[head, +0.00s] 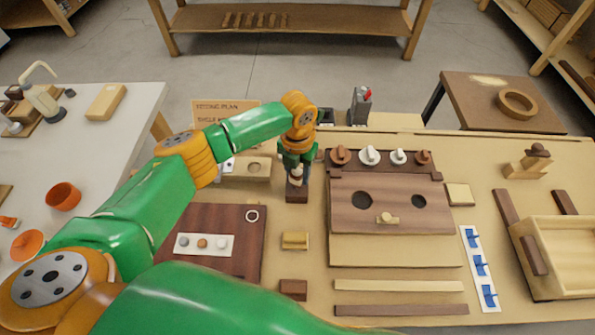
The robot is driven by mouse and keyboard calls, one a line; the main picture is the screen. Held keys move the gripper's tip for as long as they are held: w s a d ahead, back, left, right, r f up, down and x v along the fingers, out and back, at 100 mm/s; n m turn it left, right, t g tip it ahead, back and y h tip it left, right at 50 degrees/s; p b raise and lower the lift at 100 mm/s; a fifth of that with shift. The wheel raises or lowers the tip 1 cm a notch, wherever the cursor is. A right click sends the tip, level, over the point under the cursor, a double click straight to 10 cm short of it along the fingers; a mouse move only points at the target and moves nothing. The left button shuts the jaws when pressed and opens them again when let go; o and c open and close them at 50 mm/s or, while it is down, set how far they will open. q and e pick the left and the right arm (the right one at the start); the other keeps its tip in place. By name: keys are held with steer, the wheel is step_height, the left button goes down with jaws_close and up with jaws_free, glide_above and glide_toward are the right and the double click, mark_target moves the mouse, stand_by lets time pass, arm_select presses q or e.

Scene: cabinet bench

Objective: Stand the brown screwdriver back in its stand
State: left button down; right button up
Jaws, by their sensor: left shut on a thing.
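My left gripper (297,168) points down at the back middle of the bench, at the end of my green and orange arm. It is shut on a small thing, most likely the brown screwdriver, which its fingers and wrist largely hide. Just below the fingertips is a dark brown block (297,192), which looks like the stand. A small pale and brown piece shows between the fingers and the block. I cannot tell whether the screwdriver's tip is inside the block or above it. My right gripper is not in view.
Right of the block is a wooden panel (390,222) with knobs and two dark holes. Left is a dark board (222,218) with a white strip. A yellowish block (295,241) and a brown block (293,288) lie in front. An open wooden box (560,225) stands far right.

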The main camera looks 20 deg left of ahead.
arm_select(q)
steer(key=shift+f+b, duration=0.45)
steer(key=shift+f, duration=0.15)
stand_by(0.3)
jaws_free()
stand_by(0.4)
step_height(320, 180, up, 8)
steer(key=p, duration=0.7)
steer(key=shift+f, duration=0.25)
